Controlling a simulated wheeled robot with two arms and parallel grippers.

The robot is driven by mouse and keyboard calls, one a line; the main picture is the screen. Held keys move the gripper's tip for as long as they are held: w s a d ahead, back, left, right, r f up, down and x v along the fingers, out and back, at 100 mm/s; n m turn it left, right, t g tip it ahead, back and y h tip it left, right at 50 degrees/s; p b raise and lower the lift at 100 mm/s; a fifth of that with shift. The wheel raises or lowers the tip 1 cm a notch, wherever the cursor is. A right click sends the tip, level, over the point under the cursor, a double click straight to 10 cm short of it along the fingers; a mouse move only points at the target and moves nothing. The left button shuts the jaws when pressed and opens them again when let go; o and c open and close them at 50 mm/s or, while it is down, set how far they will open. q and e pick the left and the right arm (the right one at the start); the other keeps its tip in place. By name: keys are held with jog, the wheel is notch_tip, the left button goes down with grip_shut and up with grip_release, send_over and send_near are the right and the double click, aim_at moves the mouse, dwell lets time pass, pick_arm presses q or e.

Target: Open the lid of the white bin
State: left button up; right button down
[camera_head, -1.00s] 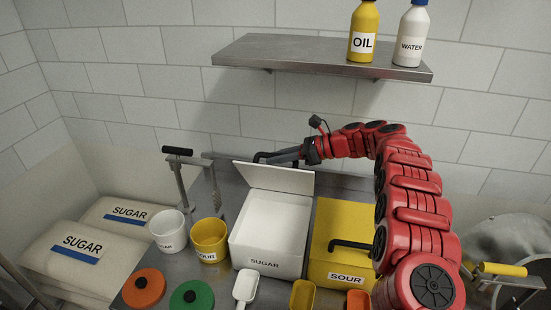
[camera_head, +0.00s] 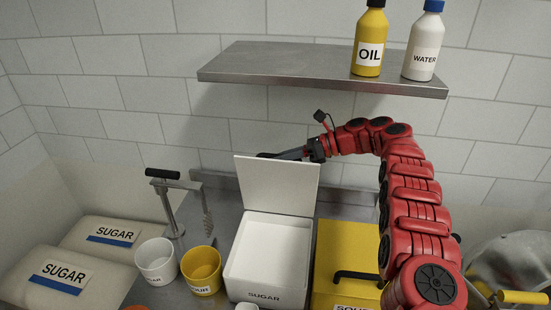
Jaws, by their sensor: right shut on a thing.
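The white bin (camera_head: 240,270), labelled SUGAR, stands at the middle of the counter. Its lid (camera_head: 275,184) stands up nearly upright at the back edge, and the white inside of the bin shows. My right arm reaches over from the right. My right gripper (camera_head: 280,154) is at the lid's top edge, its fingers partly hidden behind the lid. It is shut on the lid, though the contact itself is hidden. My left gripper is out of view.
A yellow bin (camera_head: 340,240) with a black handle stands right of the white bin. A white cup (camera_head: 156,261) and a yellow cup (camera_head: 203,271) stand left of it. A shelf (camera_head: 300,72) above holds oil (camera_head: 369,40) and water (camera_head: 423,42) bottles. Sugar sacks (camera_head: 62,270) lie at left.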

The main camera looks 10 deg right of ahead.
jog(key=shift+w+f, duration=0.1)
jog(key=shift+w, duration=0.05)
dwell(0.3)
jog(key=c, duration=1.1)
grip_release()
jog(key=shift+d, duration=0.1)
